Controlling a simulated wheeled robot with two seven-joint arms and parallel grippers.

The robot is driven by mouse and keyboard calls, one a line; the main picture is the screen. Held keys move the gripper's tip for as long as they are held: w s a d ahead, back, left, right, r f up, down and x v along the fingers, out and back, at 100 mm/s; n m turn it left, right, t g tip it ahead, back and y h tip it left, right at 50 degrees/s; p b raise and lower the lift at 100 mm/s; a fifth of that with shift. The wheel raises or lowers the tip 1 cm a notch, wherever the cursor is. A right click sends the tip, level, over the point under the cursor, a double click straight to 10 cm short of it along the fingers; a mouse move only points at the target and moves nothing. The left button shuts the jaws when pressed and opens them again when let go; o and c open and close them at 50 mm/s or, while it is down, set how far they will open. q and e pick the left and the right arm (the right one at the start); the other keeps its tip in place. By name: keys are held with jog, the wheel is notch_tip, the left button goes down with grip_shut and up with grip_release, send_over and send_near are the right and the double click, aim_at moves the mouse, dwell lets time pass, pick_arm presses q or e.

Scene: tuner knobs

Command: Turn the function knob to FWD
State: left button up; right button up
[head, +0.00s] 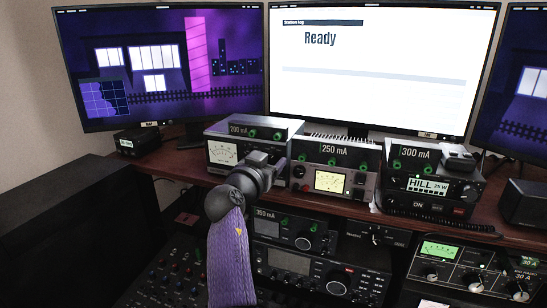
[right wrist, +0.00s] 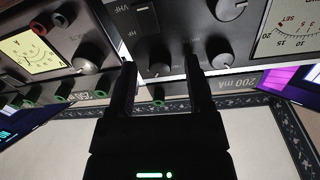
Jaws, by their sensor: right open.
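My right gripper (head: 274,166) reaches to the front of the 200 mA tuner box (head: 262,129) and hides the right part of its panel. In the right wrist view, upside down, the right gripper (right wrist: 158,62) is open. A dark knob (right wrist: 160,68) shows between its two fingertips; contact cannot be told. Two more knobs on this panel, one upper (right wrist: 228,9) and one lower (right wrist: 221,54), lie right of the fingers. The panel's meter (right wrist: 288,38) is at the far right. No FWD lettering is readable, so I cannot tell which knob is the function knob. My left gripper is not in view.
A 250 mA box (head: 333,172) with a lit meter stands close on the right, then a 300 mA box (head: 432,172). Monitors (head: 385,70) stand behind. More radios (head: 325,265) sit on the lower shelf. The wooden shelf edge (head: 185,172) is bare at left.

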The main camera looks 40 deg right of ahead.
jog(key=shift+a, duration=0.15)
jog(key=shift+c, duration=0.3)
grip_shut()
